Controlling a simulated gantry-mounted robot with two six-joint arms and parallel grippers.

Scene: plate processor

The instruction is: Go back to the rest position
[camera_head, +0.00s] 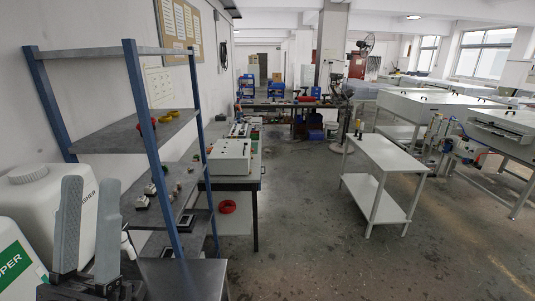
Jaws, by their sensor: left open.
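My left gripper (91,183) stands at the lower left of the head view with its two grey fingers pointing up. The fingers are apart and nothing shows between them except the white container behind. A white container (45,190) with a round lid is behind the fingers, and part of it is hidden by them. Whether the gripper touches it cannot be told. My right gripper is not in view.
A blue-post shelf rack (115,136) with small parts stands close on the left. Behind it is a bench (255,185) with a white machine (230,158). A white table (385,152) stands right of centre. The floor (310,240) between is clear.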

